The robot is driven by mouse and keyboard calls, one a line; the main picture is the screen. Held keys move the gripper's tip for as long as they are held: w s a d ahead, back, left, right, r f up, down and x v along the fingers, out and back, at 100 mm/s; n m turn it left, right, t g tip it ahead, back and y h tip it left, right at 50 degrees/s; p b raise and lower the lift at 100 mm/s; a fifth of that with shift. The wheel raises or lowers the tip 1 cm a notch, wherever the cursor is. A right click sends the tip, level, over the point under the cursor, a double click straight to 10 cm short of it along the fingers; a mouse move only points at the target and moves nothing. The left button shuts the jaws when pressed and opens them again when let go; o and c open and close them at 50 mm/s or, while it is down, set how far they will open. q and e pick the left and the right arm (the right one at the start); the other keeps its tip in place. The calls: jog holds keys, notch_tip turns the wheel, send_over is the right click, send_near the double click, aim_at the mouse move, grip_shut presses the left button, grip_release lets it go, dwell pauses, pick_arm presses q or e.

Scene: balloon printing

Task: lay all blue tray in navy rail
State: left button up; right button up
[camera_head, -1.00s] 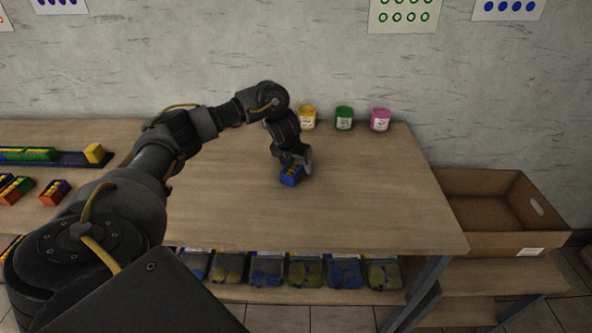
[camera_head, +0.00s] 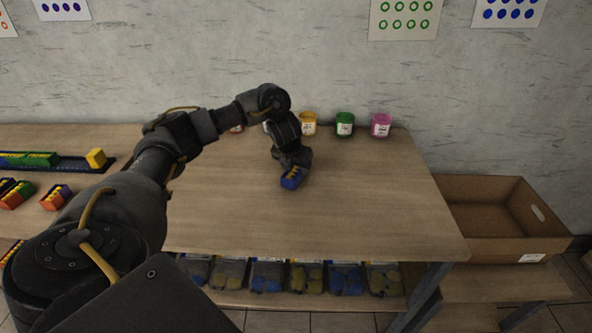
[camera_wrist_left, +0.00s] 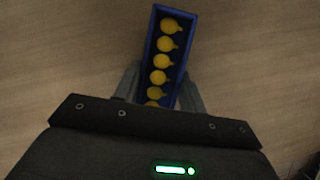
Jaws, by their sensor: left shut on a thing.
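My left gripper (camera_head: 293,166) is shut on a blue tray (camera_head: 293,178) over the middle of the table. In the left wrist view the blue tray (camera_wrist_left: 181,28) sits between the two fingers (camera_wrist_left: 160,92) and holds a row of several yellow balloon-shaped pieces. Its near end is hidden by the gripper body. The navy rail (camera_head: 72,163) lies on the table at the far left, with green trays (camera_head: 38,159) and a yellow block (camera_head: 95,158) on it; its left end is out of view. I cannot see my right gripper.
Several jars, including a green one (camera_head: 344,124), line the back edge. Bins fill the shelf below. A cardboard box (camera_head: 495,248) stands at the right. The table's right half is clear.

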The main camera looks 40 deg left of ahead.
aim_at(297, 169)
pick_arm(q)
jog(key=r, duration=0.1)
jog(key=r+p, duration=0.1)
jog(key=r, duration=0.2)
jog(key=shift+s+d+p, duration=0.1)
jog(key=shift+d+p, duration=0.2)
jog(key=s+d+r+p, duration=0.4)
jog(key=s+d+r, duration=0.4)
jog(key=d, duration=0.2)
jog(key=shift+s+d, duration=0.25)
jog(key=shift+d, duration=0.05)
